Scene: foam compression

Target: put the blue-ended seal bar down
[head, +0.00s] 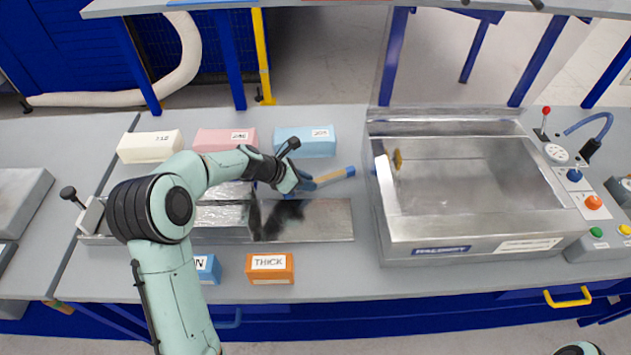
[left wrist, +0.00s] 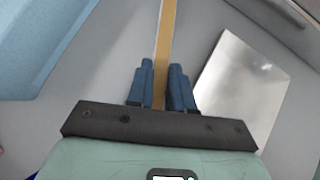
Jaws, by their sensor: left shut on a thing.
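The blue-ended seal bar (head: 332,178) is a short tan stick with a blue tip, pointing right and slightly away from me. My left gripper (head: 304,184) is shut on it, and it sticks out between the blue fingers. In the left wrist view the tan bar (left wrist: 165,45) runs up from between the fingers (left wrist: 166,88); its blue tip does not show there. The bar is between the light blue block and the metal plate in the picture; I cannot tell its height above the bench. My right gripper is not in view.
A metal plate (head: 320,222) lies below the bar. A light blue block (head: 304,141), a pink block (head: 226,140) and a white block (head: 150,146) stand behind. An orange block marked THICK (head: 270,268) is in front. A large metal basin (head: 425,230) stands right, with controls beyond.

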